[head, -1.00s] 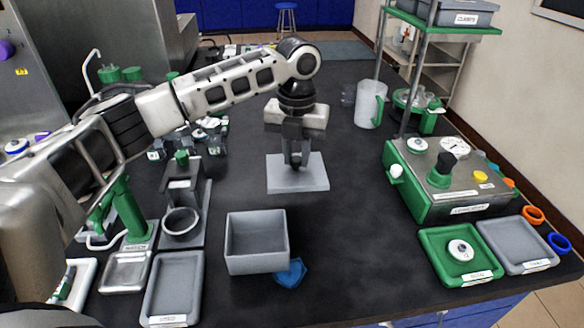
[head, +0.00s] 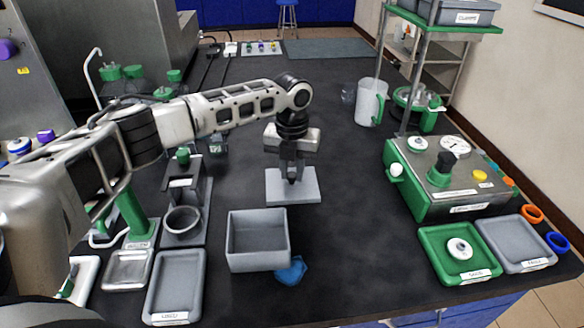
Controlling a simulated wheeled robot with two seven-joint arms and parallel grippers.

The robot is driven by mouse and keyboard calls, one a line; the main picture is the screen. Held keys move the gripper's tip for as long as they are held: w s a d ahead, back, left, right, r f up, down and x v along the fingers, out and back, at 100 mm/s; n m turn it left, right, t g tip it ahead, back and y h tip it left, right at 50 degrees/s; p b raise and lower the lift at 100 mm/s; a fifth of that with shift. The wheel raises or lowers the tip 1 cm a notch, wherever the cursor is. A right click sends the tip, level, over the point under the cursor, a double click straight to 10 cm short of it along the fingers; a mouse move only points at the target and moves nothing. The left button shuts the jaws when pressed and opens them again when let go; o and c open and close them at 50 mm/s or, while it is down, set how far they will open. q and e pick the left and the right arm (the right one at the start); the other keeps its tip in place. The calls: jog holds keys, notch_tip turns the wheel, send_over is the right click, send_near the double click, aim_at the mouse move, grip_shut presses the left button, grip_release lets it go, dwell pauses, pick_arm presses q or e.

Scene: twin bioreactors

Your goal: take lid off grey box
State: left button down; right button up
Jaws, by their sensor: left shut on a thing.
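The grey box (head: 258,262) stands open near the front middle of the bench, and its empty inside shows. Its flat grey lid (head: 308,190) is behind the box, at or just above the bench top. My left gripper (head: 292,178) points down over the middle of the lid and is shut on it; the fingers hide the part they grip. I cannot tell whether the lid touches the bench. My right gripper is not in view.
A crumpled blue thing (head: 291,271) lies against the box's right front corner. A grey tray (head: 175,288) and a stand with a ring (head: 184,222) are to the left. A green-sided machine (head: 440,185) and green tray (head: 436,260) are right. The bench right of the lid is clear.

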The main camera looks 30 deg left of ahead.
aim_at(292, 174)
pick_arm(q)
jog(key=c, duration=1.2)
grip_release()
jog(key=shift+c, duration=0.2)
jog(key=shift+r, duration=0.1)
notch_tip(292, 174, up, 12)
jog(key=shift+b, duration=0.4)
